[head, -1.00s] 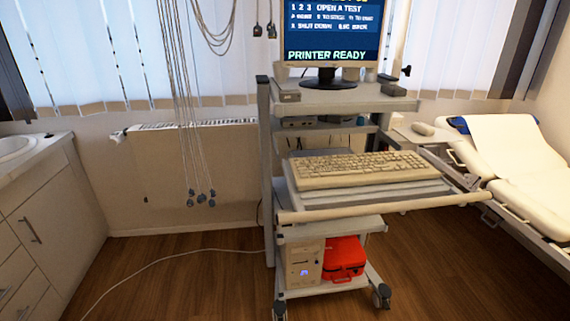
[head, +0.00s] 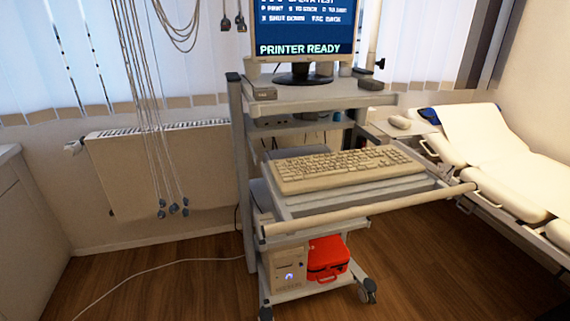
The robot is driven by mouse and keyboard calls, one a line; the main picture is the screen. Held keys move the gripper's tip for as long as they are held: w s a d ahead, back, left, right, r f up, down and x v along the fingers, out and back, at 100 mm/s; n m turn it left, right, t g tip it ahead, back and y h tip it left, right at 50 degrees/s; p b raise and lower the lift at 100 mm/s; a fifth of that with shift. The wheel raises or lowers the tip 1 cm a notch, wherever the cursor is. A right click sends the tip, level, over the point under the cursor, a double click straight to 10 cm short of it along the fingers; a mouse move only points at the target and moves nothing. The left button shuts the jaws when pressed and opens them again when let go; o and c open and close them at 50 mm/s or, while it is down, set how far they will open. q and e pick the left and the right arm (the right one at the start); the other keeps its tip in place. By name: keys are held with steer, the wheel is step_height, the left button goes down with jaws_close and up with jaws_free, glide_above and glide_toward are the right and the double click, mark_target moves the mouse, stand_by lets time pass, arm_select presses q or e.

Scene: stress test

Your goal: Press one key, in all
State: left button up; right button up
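A beige keyboard (head: 340,168) lies on the pull-out shelf (head: 350,197) of a grey wheeled cart. Its many keys face up, and no single key can be read. Above it, a monitor (head: 305,30) shows white text on blue, including "PRINTER READY"; its top is cut off by the frame. Neither of my grippers shows in the head view.
A pale handle bar (head: 370,212) runs along the shelf's front. Cables (head: 150,120) hang left of the cart before a radiator (head: 165,170). A red case (head: 327,258) and a computer (head: 289,272) sit low on the cart. A couch (head: 500,150) stands right. Floor in front is clear.

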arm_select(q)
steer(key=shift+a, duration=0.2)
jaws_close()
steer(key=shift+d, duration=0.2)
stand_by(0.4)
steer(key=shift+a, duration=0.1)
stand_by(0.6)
